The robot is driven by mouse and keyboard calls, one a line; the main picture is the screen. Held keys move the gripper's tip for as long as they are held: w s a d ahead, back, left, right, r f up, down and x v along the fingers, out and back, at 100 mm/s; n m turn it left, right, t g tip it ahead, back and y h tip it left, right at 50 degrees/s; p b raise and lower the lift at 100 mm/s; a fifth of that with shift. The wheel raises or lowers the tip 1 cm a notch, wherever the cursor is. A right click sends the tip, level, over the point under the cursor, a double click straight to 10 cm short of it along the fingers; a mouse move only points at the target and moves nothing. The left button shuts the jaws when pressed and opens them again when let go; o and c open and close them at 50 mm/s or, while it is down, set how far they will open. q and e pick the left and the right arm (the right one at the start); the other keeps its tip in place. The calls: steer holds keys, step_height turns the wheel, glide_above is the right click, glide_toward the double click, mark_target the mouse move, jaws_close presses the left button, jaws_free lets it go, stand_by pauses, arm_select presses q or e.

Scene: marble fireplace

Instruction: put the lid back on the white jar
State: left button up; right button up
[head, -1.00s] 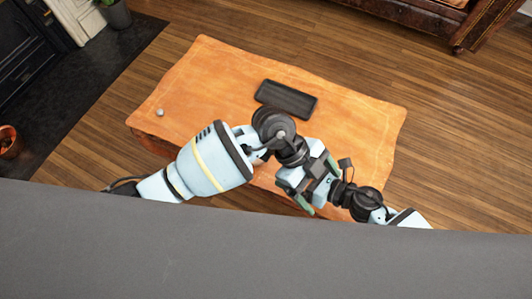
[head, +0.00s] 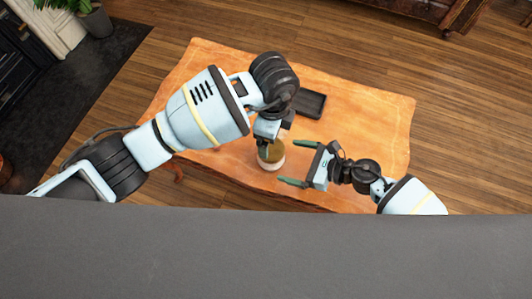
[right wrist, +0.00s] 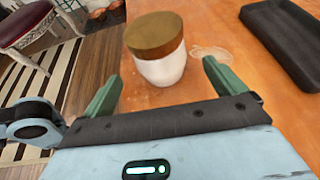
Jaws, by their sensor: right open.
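The white jar (right wrist: 162,69) stands upright on the wooden table, with the brown round lid (right wrist: 154,33) on its top in the right wrist view. In the head view the lid (head: 274,154) and the white jar's rim (head: 270,166) show just below my left gripper (head: 265,147). That gripper's fingers are mostly hidden by its own arm, so its opening is unclear. My right gripper (head: 297,163) is open and empty, to the right of the jar, its fingers pointing toward it. In the right wrist view the jar is beyond the fingertips.
A black tray (head: 311,103) lies on the orange wooden table (head: 370,125) behind the jar. A faint clear round item (right wrist: 211,53) lies beside the jar. The table's right part is bare. A potted plant (head: 95,20) stands on the dark hearth at the far left.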

mark_target(271, 156)
arm_select(q)
steer(key=shift+d, duration=0.1)
arm_select(e)
steer(key=shift+x, duration=3.9)
